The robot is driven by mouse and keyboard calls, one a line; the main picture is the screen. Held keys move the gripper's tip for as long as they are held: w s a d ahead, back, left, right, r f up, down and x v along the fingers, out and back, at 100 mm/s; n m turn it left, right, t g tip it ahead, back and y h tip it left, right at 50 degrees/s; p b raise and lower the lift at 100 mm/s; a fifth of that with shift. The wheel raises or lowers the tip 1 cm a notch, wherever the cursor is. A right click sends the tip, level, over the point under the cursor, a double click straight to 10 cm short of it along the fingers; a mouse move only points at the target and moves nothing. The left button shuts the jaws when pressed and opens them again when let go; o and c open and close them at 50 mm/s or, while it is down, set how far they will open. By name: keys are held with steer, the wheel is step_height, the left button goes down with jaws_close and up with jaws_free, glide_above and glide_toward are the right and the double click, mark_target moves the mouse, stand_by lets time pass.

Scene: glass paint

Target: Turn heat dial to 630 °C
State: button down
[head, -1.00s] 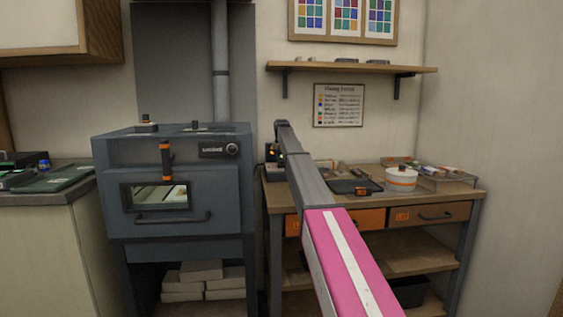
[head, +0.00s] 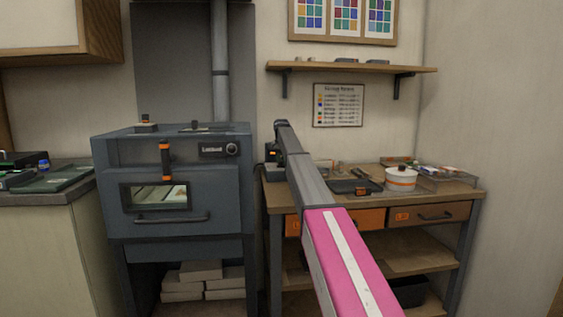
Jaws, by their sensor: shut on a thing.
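My arm reaches from the lower right towards the left end of the wooden bench. At its far end my gripper (head: 279,150) is small, dark and partly hidden by the arm. It is at a small dark control box (head: 271,154) with an orange light, and is shut on what I take to be its heat dial. The dial itself is hidden, so its setting cannot be read. The blue-grey kiln (head: 118,160) stands to the left, with a dark label panel (head: 211,150) and round knob (head: 231,149) that my gripper does not touch.
The bench (head: 435,187) carries a dark tray (head: 353,187), a white pot (head: 401,178) with an orange band and a wire rack. A wall shelf (head: 350,68) hangs above. A left counter (head: 42,202) holds green items. White bricks (head: 200,270) lie under the kiln.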

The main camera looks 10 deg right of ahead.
stand_by(0.5)
steer(key=c, duration=1)
jaws_free()
steer(key=shift+c, duration=0.2)
step_height(320, 180, up, 11)
